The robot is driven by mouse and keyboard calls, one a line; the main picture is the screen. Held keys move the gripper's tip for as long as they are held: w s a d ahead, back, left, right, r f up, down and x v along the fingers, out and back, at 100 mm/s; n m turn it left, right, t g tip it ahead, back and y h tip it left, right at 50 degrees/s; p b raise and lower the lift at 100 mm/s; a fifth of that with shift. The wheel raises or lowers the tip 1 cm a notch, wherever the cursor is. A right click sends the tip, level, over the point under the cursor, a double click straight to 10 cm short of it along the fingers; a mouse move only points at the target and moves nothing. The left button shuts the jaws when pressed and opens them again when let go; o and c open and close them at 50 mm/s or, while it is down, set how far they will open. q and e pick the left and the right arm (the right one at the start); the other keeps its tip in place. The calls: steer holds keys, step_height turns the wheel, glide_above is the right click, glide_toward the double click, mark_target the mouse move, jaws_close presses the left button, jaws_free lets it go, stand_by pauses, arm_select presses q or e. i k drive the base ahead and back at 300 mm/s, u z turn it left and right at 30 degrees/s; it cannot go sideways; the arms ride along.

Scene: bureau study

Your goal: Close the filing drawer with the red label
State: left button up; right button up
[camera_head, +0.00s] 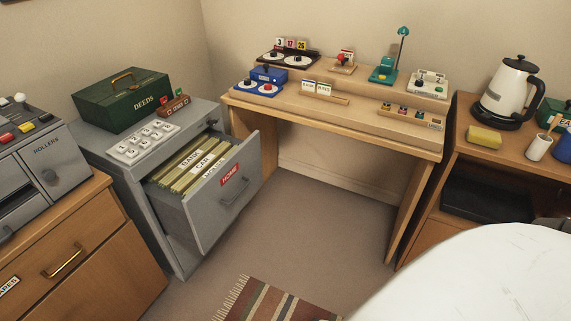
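The filing drawer with the red label (226,206) is the upper drawer of a grey filing cabinet (145,205) at the left of the middle. It is pulled well out, towards the desk. Its front carries a red label (232,181) with white letters, and a dark bar handle (236,191) below it. Green hanging folders (192,166) with white tabs stand inside. The lower part of the cabinet front is mostly hidden behind the open drawer. Neither gripper shows in the head view, so I cannot see where they are relative to the drawer.
A green deeds box (121,104) and a number keypad (143,139) stand on the cabinet top. A wooden desk (345,125) with small items stands behind. A striped rug (272,304) lies on the open floor (310,230). A white rounded surface (490,275) fills the lower right.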

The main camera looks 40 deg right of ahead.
mark_target(194, 196)
steer(key=z, duration=0.8)
steer(key=k, duration=0.55)
steer(key=u, duration=0.65)
steer(key=i, duration=1.15)
steer(key=z, duration=0.4)
